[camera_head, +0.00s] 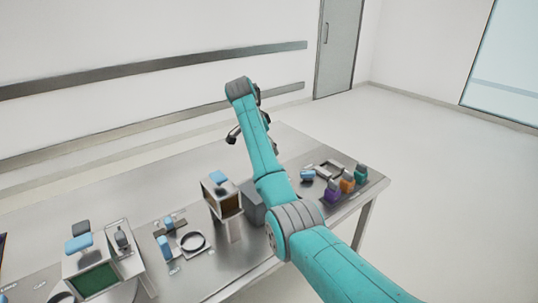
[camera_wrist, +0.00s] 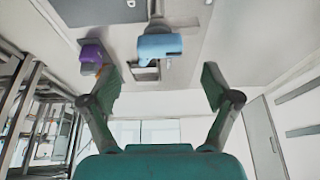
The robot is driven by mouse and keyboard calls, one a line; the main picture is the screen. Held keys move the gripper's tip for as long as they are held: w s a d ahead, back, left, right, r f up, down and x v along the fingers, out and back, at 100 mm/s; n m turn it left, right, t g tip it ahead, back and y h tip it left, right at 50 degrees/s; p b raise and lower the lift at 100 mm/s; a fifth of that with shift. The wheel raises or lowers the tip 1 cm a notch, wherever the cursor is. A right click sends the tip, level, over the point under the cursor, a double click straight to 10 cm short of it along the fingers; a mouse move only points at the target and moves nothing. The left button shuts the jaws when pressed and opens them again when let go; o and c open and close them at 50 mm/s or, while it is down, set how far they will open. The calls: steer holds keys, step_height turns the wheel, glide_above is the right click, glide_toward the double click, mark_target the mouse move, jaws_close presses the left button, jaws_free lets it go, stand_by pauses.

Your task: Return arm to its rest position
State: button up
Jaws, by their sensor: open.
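My teal arm (camera_head: 258,150) reaches out over the steel table (camera_head: 285,140) toward its far side. My gripper is mostly hidden behind the arm in the head view; one dark finger (camera_head: 234,133) shows left of the arm. In the wrist view my gripper (camera_wrist: 161,84) is open, its two fingers wide apart with nothing held between them. A blue-topped item (camera_wrist: 160,46) and a purple item (camera_wrist: 92,52) appear beyond the fingers, apart from them.
A box with a brown front (camera_head: 226,206) stands mid-table, a green-fronted box (camera_head: 93,279) at left. Open floor (camera_head: 430,150) lies right.

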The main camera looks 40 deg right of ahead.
steer(key=shift+v, duration=1)
